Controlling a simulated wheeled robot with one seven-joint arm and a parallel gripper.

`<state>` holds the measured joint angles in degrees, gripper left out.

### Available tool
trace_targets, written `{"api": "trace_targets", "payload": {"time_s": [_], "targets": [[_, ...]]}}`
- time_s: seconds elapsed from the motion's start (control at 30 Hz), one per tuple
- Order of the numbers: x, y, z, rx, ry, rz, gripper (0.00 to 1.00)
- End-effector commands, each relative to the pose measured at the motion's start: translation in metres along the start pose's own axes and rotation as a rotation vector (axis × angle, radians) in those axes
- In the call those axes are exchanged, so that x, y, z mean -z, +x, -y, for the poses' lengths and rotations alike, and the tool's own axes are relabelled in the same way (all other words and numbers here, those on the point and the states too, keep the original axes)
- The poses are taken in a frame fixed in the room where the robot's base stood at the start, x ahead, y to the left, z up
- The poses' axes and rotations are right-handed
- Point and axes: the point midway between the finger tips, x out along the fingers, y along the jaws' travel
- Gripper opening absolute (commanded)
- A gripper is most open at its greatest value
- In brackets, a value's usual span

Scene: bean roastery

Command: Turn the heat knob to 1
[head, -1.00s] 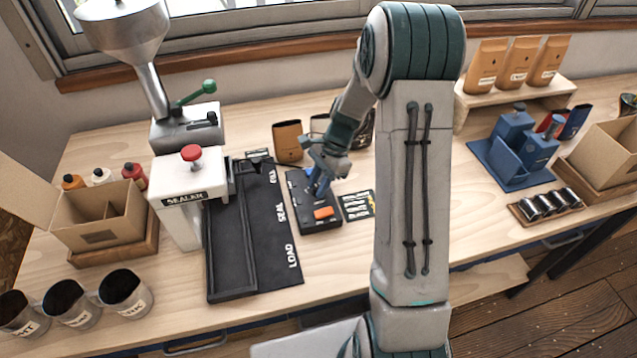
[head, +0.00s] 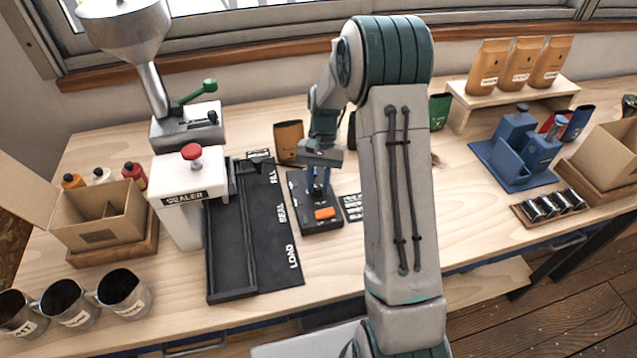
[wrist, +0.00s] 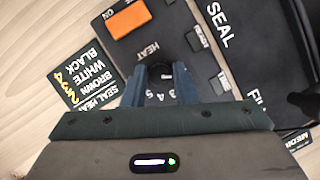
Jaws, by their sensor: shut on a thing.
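The heat knob (wrist: 160,72) is a small dark knob on a black control box (head: 322,229), below the word HEAT in the wrist view. My gripper (wrist: 161,72) is shut on it, with one blue finger on each side. In the head view my gripper (head: 318,190) points down onto the box, and its fingers hide the knob. Some printed scale digits show between the fingers in the wrist view. The knob's pointer is hidden, so I cannot tell its setting.
An orange switch (wrist: 129,17) sits on the same box. A seal heat card (wrist: 87,72) lies beside it. The sealer (head: 187,199) and its black tray (head: 232,270) stand to the left. A brown pouch (head: 288,142) stands behind the box.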

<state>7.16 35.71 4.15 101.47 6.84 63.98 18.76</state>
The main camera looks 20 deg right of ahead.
Motion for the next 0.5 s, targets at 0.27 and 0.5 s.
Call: {"api": "trace_targets", "payload": {"time_s": [0.27, 0.5], "targets": [[0.001, -0.0017, 0.0016, -0.025, -0.067, -0.006, 0.03], [0.001, -0.0019, 0.0017, -0.029, -0.077, -0.007, 0.03]]}}
